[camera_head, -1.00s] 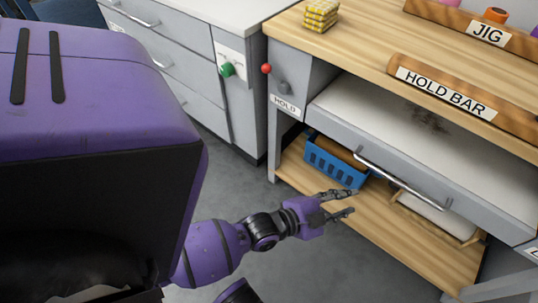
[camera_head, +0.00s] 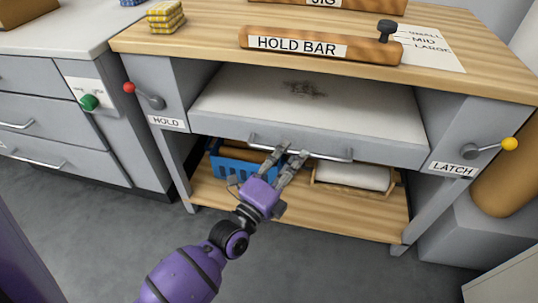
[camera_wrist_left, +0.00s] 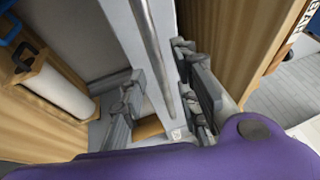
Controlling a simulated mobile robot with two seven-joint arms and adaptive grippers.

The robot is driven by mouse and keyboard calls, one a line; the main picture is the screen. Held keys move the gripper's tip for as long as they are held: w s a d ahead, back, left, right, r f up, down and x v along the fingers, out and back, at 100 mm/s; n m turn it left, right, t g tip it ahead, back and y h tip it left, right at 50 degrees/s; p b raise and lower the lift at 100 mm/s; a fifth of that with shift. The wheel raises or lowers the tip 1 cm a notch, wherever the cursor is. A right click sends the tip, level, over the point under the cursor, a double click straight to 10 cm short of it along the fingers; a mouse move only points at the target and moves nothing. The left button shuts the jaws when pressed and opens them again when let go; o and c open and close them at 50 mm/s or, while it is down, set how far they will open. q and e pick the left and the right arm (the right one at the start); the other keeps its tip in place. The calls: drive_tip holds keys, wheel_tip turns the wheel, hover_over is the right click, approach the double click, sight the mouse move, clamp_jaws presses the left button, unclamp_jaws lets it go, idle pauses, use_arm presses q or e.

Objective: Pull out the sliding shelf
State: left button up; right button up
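The sliding shelf (camera_head: 335,110) is a pale board with a dark smudge and a grey front, under the wooden bench top. Its metal bar handle (camera_head: 335,157) runs along the front; it also shows in the wrist view (camera_wrist_left: 150,40). My left gripper (camera_head: 289,151) is at the handle, left of its middle in the head view. In the wrist view its fingers (camera_wrist_left: 160,100) are apart, with the bar passing between them; whether they touch it I cannot tell. A red-knobbed HOLD lever (camera_head: 148,98) is left, a yellow-knobbed LATCH lever (camera_head: 490,148) right. My right gripper is not in view.
Below the shelf, a blue basket (camera_head: 240,170) and a white roll on a wooden rack (camera_head: 352,176) sit on the lower board (camera_head: 330,217). A wooden HOLD BAR (camera_head: 320,46) lies on the bench top. Grey drawers (camera_head: 50,115) stand left. The floor in front is clear.

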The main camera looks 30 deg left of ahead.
use_arm(q)
drive_tip(key=shift+x, duration=1.3)
clamp_jaws()
